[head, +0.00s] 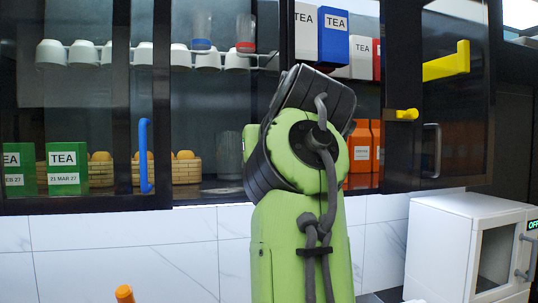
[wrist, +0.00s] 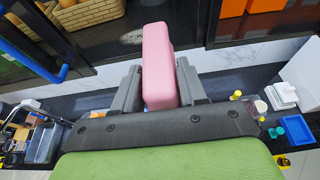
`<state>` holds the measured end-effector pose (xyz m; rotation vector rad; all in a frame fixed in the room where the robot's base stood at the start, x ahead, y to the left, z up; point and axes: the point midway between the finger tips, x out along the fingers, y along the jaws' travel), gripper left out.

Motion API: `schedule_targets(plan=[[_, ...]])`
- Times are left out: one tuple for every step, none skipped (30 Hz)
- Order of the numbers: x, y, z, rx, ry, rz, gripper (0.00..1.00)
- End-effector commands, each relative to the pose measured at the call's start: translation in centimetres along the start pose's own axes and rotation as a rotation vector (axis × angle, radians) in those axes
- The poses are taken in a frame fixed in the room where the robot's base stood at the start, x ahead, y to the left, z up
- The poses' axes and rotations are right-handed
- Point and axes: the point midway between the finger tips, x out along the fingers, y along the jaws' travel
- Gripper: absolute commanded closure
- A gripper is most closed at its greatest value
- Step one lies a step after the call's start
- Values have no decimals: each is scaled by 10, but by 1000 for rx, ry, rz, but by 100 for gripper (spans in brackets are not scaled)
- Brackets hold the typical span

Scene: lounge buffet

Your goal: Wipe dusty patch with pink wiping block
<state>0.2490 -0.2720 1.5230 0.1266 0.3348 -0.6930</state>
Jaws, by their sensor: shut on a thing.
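The pink wiping block (wrist: 158,70) stands upright between the two grey fingers of my gripper (wrist: 160,82) in the wrist view. The fingers are shut on its sides. A pale, speckled patch (wrist: 131,37), apparently the dusty patch, lies on the dark cabinet shelf, up and left of the block in the wrist view. The block appears apart from it, though the exact gap is hard to tell. In the head view my green arm covers the gripper and the block, and I cannot make out the patch there.
The open cabinet holds a basket (head: 187,171), green tea boxes (head: 68,168) and orange boxes (head: 361,146). A door with a blue handle (head: 146,155) is at left; one with a yellow handle (head: 446,62) is at right. A white microwave (head: 440,245) stands lower right.

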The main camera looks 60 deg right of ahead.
Motion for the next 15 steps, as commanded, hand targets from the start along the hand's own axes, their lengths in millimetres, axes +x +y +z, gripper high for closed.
schedule_targets(plan=[[6, 1, 4, 0, 2, 4, 100], [10, 1, 6, 0, 2, 4, 100], [15, 1, 8, 0, 2, 4, 100], [19, 1, 9, 0, 1, 4, 100], [23, 1, 10, 0, 3, 4, 100], [29, 1, 12, 0, 2, 4, 100], [33, 1, 13, 0, 2, 4, 100], [37, 1, 15, 0, 2, 4, 100], [42, 1, 16, 0, 2, 3, 100], [46, 1, 17, 0, 2, 3, 100], [50, 1, 19, 0, 2, 4, 100], [55, 1, 21, 1, 2, 4, 100], [59, 1, 22, 0, 2, 4, 100], [63, 1, 23, 0, 2, 3, 100], [68, 1, 25, -1, 2, 4, 100]])
